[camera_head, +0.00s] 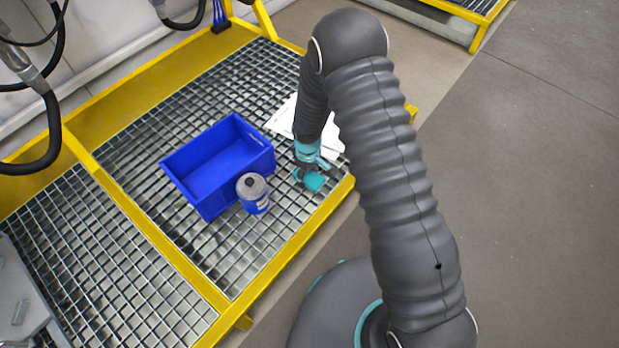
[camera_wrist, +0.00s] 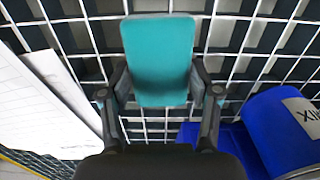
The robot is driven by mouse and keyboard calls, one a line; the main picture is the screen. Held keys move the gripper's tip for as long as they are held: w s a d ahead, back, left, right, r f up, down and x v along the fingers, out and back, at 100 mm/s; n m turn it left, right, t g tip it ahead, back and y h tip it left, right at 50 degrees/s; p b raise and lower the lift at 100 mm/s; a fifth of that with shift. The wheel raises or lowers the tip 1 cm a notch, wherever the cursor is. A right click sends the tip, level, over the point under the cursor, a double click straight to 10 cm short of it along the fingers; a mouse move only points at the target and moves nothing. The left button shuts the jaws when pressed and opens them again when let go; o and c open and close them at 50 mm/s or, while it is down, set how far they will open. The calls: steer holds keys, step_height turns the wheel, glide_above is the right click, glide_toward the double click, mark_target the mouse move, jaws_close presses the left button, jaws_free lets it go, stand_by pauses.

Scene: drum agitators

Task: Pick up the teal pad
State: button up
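The teal pad (camera_wrist: 160,60) is a flat rounded rectangle. It shows in the wrist view between the two fingers of my gripper (camera_wrist: 160,82), over the metal grating. The fingers stand wide apart, one at each side edge of the pad. I cannot tell whether they press on it. In the head view the pad (camera_head: 315,181) shows just below my gripper (camera_head: 306,175), at the front right of the grating. My gripper partly hides it there. I cannot tell whether the pad rests on the grating or is slightly above it.
A blue crate (camera_head: 176,178) stands on the grating (camera_head: 247,255) to the left. A blue container with a grey lid (camera_head: 252,188) stands between crate and pad. White paper sheets (camera_head: 281,119) lie behind my gripper. A yellow frame edge (camera_head: 300,239) runs along the front.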

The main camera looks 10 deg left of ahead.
mark_target(309, 176)
stand_by(0.4)
steer(key=shift+r, duration=0.45)
steer(key=r, duration=0.3)
steer(key=shift+d+r, duration=0.25)
steer(key=shift+r, duration=0.1)
steer(key=s+d+r, duration=0.1)
steer(key=d+r, duration=0.1)
steer(key=d, duration=0.1)
steer(key=s+d+r, duration=0.1)
steer(key=d+r, duration=0.1)
steer(key=d, duration=0.2)
steer(key=s+d+r, duration=0.2)
steer(key=d, duration=0.1)
steer(key=shift+s+d+r, duration=0.1)
steer(key=shift+d+r, duration=0.1)
